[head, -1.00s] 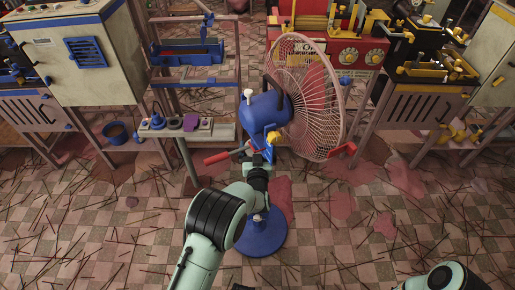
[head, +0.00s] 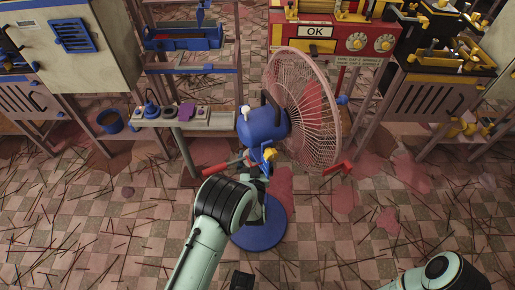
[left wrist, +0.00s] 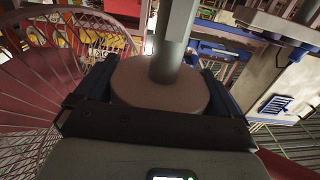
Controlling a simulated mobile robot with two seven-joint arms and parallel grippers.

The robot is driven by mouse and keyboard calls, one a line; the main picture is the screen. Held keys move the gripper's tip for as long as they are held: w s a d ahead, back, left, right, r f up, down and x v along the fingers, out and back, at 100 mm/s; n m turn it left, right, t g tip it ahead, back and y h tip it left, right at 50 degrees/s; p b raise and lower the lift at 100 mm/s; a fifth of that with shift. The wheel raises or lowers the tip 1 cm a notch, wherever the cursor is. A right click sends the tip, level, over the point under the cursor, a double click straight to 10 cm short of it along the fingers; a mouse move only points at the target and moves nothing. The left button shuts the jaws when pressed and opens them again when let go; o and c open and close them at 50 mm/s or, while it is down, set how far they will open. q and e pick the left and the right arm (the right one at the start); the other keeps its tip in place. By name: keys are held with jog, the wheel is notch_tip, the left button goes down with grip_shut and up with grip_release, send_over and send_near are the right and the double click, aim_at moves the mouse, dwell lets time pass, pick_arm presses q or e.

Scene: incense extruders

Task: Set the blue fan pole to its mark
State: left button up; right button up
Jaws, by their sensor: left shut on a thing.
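The fan stands upright, with a blue motor housing (head: 262,127), a pale wire cage (head: 306,108) facing right and a round blue base (head: 258,232) on the floor. A yellow knob (head: 270,154) sits below the housing. My left gripper (head: 262,165) is at the fan's neck, beneath the housing, and hides most of the pole. In the left wrist view, my left gripper (left wrist: 160,88) is shut around a brownish round collar (left wrist: 130,85) with a grey-green shaft (left wrist: 172,50) rising from it. The cage also shows there at left. No mark can be made out.
A red bar (head: 217,169) and a red bracket (head: 338,167) stick out on either side of the fan. Machines line the back, one with an OK panel (head: 315,31). A shelf (head: 185,116) stands at left. Sticks litter the checkered floor.

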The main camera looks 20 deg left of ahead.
pick_arm(q)
jog(key=shift+w+r, duration=0.1)
jog(key=shift+r, duration=0.2)
pick_arm(e)
jog(key=shift+s, duration=0.15)
pick_arm(q)
jog(key=o, duration=1.1)
jog(key=p+v, duration=0.2)
jog(key=v, duration=1.1)
jog(key=shift+s+p, duration=0.2)
jog(key=shift+p, duration=0.15)
pick_arm(e)
jog(key=shift+t, duration=0.6)
jog(key=shift+w+a+r, duration=0.2)
jog(key=shift+w+r, duration=0.35)
jog(key=shift+r, duration=0.2)
jog(key=shift+w+a+r, duration=0.15)
jog(key=shift+w+r, duration=0.35)
jog(key=shift+r, duration=0.25)
jog(key=shift+w+a+r, duration=0.2)
jog(key=shift+w+r, duration=0.35)
jog(key=shift+r, duration=0.2)
pick_arm(q)
jog(key=shift+f, duration=0.1)
